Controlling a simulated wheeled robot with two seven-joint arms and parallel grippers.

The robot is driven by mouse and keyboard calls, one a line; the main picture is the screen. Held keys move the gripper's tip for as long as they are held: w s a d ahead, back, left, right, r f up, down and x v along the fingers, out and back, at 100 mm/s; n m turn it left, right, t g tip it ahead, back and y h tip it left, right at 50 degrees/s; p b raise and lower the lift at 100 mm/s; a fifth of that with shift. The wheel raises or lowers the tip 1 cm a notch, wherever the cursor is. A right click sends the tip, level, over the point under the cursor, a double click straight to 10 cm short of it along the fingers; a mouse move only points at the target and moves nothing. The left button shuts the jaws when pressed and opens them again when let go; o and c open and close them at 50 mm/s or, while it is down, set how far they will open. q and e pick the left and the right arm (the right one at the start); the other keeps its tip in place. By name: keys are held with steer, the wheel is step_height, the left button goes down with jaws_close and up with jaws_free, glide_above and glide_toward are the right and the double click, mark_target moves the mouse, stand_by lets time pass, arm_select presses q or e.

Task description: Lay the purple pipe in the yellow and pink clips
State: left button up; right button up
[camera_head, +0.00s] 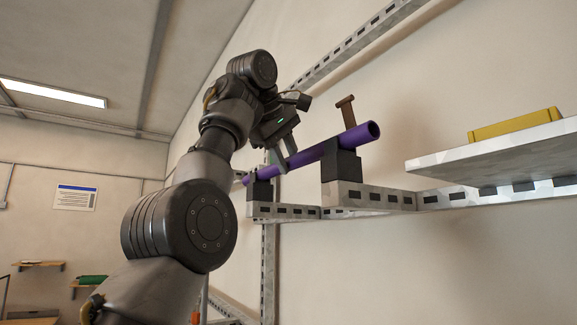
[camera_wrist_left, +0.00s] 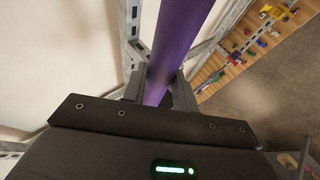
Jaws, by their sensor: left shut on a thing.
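The purple pipe (camera_head: 318,153) runs slantwise from lower left to upper right in the head view, its open end at the right. My left gripper (camera_head: 283,160) is shut on it, part-way along. In the left wrist view the pipe (camera_wrist_left: 180,40) passes between the fingers of my left gripper (camera_wrist_left: 158,92). Two dark blocks, a near one (camera_head: 341,165) and a far one (camera_head: 261,190), stand under the pipe; I cannot tell whether it rests in them. I cannot make out yellow or pink clips for certain. My right gripper is not in view.
Perforated metal brackets (camera_head: 370,197) carry the blocks against the wall. A brown T-shaped piece (camera_head: 346,110) rises behind the pipe. A pale shelf (camera_head: 490,150) with a yellow object (camera_head: 515,124) juts out at right. A wooden rack (camera_wrist_left: 245,50) holds several small coloured things.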

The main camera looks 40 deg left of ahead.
mark_target(287, 158)
arm_select(q)
steer(key=shift+s+r+p, duration=0.1)
steer(key=shift+r+p, duration=0.25)
steer(key=shift+r, duration=0.1)
steer(key=shift+d+r+p, duration=0.15)
steer(key=shift+r+p, duration=3.4)
steer(key=shift+r, duration=0.05)
